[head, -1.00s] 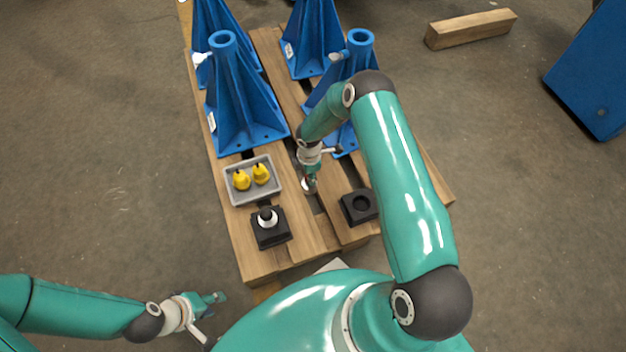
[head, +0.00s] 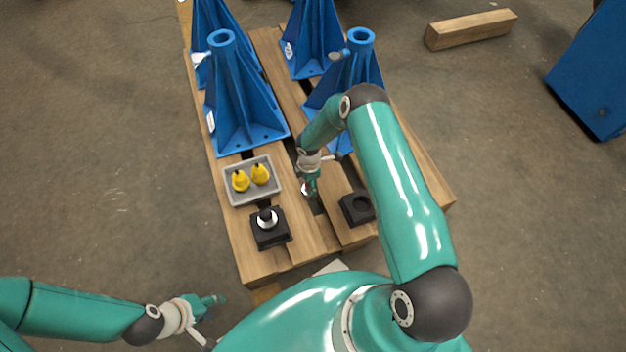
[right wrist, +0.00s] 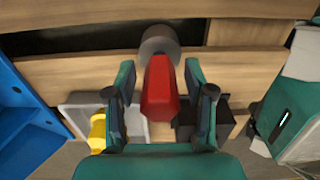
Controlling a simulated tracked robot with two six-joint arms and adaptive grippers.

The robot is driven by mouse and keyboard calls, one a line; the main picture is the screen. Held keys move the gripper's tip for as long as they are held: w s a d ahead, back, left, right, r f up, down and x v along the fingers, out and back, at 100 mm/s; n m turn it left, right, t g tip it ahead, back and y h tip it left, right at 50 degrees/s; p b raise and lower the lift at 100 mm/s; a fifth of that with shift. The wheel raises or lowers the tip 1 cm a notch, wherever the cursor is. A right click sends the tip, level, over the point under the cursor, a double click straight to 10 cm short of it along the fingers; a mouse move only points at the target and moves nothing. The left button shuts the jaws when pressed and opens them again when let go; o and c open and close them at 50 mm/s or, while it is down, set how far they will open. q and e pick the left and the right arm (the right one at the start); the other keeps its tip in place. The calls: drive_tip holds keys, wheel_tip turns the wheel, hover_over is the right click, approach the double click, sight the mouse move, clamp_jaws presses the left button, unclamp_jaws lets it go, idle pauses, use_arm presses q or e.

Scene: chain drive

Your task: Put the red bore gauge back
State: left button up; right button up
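The red bore gauge (right wrist: 160,88) shows in the right wrist view, its red handle toward me and its round grey end farther off. My right gripper (right wrist: 161,80) has one finger on each side of it, with a narrow gap visible on both sides. In the head view my right gripper (head: 308,184) is low over the pallet between the grey tray and an empty black holder (head: 357,208) with a round recess. The gauge is mostly hidden there. My left gripper (head: 211,318) is open and empty, off the pallet at lower left.
The grey tray (head: 233,200) holds two yellow pieces (head: 241,181). A second black holder (head: 271,238) carries a white-and-black gauge (head: 267,219). Tall blue stands (head: 235,105) fill the pallet's far part. The pallet (head: 262,267) has dark gaps between its boards.

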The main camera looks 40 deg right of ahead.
drive_tip(key=shift+r, duration=0.55)
wheel_tip(320, 180, up, 10)
drive_tip(key=p, duration=0.3)
drive_tip(key=shift+r, duration=0.1)
drive_tip(key=shift+s+a+r, duration=0.1)
drive_tip(key=shift+r, duration=0.15)
drive_tip(key=s+a+r+m+y, duration=0.1)
drive_tip(key=s+a+m+y, duration=0.1)
drive_tip(key=s+a+m, duration=0.45)
drive_tip(key=s+a+m+y, duration=0.2)
drive_tip(key=s+a+m, duration=0.15)
drive_tip(key=a, duration=0.55)
drive_tip(key=s+a+r+m, duration=0.2)
drive_tip(key=s+r+m, duration=0.1)
drive_tip(key=s+m, duration=0.4)
drive_tip(key=s, duration=0.3)
drive_tip(key=shift+r+t, duration=0.15)
drive_tip(key=shift+t, duration=0.15)
